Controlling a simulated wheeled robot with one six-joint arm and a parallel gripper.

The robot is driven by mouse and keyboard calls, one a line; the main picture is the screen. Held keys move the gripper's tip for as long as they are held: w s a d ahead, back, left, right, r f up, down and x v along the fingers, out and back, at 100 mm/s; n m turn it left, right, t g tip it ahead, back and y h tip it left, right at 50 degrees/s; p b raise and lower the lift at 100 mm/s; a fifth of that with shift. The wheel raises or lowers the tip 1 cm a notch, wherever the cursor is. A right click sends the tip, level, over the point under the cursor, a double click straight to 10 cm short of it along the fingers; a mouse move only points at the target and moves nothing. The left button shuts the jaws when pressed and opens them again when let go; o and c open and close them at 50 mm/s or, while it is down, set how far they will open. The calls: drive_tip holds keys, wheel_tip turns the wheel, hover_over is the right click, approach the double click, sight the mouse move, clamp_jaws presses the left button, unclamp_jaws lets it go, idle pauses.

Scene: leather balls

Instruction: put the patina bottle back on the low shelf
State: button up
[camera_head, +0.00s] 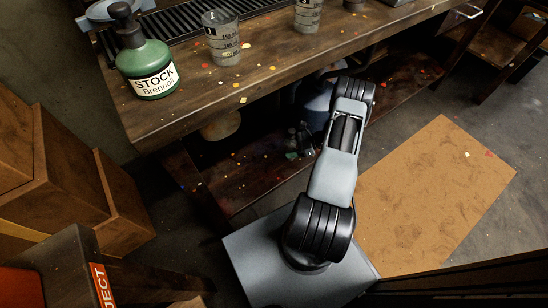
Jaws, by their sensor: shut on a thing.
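The low shelf (245,190) is the dark wooden board under the workbench, spotted with paint flecks. My arm reaches over the floor and bends in under the bench edge. My gripper (301,138) is small and dark in the shadow just above the shelf, shut on a small greenish thing (292,155) that I take for the patina bottle. Its outline is too dim to tell whether it is upright or touching the shelf. The bench top hides part of the shelf and of my forearm.
On the workbench (190,110) stand a green bottle labelled STOCK (148,65) and two measuring cups (222,40) (307,15). A pale round object (221,126) sits under the bench. Wooden boxes (50,180) stand at left.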

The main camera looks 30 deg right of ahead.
drive_tip(key=w+a+f+b, duration=0.1)
drive_tip(key=a+f, duration=0.1)
drive_tip(key=f, duration=0.1)
drive_tip(key=w+a+f+b, duration=0.1)
drive_tip(key=a+f+b, duration=0.1)
drive_tip(key=a+f, duration=0.1)
drive_tip(key=w+a+f+b, duration=0.2)
drive_tip(key=a+f, duration=0.1)
drive_tip(key=f, duration=0.2)
drive_tip(key=shift+a+f, duration=0.1)
drive_tip(key=shift+f, duration=0.1)
drive_tip(key=shift+r, duration=0.1)
drive_tip(key=o, duration=1)
drive_tip(key=shift+b, duration=0.3)
